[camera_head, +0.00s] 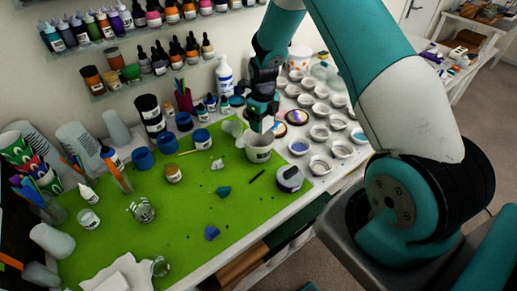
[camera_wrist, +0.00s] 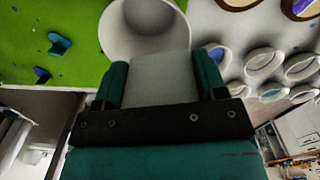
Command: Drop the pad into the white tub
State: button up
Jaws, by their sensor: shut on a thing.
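My gripper (camera_head: 262,108) is shut on the pad and hangs just above the white tub (camera_head: 258,154). In the wrist view, the pale grey-white pad (camera_wrist: 158,80) sits between the two teal fingers and juts out past their tips. The white tub (camera_wrist: 116,36) is beyond the pad there, with its round opening partly covered by it. I cannot tell whether the pad's far edge is inside the rim. The tub stands upright on the green mat (camera_head: 225,237) near its right side.
Several small white dishes (camera_head: 320,132) fill the table at the right. Blue lids (camera_head: 142,158), bottles and cups crowd the left and back. Teal scraps (camera_head: 223,192) lie on the mat's open middle.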

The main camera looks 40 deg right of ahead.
jog(key=o, duration=1.3)
jog(key=shift+c, duration=0.2)
notch_tip(320, 180, up, 18)
jog(key=b, duration=0.5)
jog(key=shift+f, duration=0.25)
